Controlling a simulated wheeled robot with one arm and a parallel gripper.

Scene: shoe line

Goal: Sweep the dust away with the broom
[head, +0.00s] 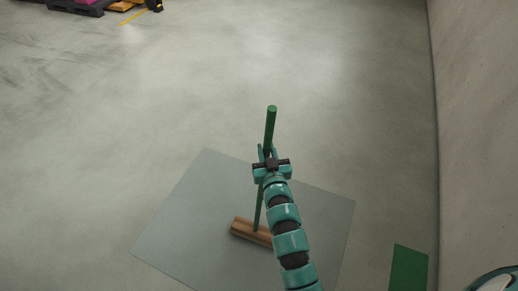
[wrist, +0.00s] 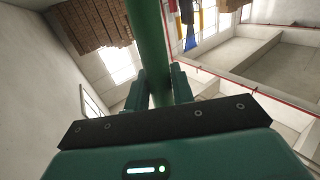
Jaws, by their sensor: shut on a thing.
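The broom has a green stick (head: 270,125) and a wooden head (head: 249,231). It stands nearly upright, with its head low over a grey-blue square (head: 185,215) on the floor; I cannot tell whether it touches. My gripper (head: 267,154) is shut on the green stick, a little below its top end. In the wrist view the stick (wrist: 149,45) runs up between the two fingers of my gripper (wrist: 158,88). My arm hides the right part of the broom head. I cannot make out any dust on the square.
A wall (head: 478,120) runs along the right side. A green patch (head: 408,268) lies on the floor near it. Dark pallets with goods (head: 85,6) stand far off at the top left. The concrete floor between is clear.

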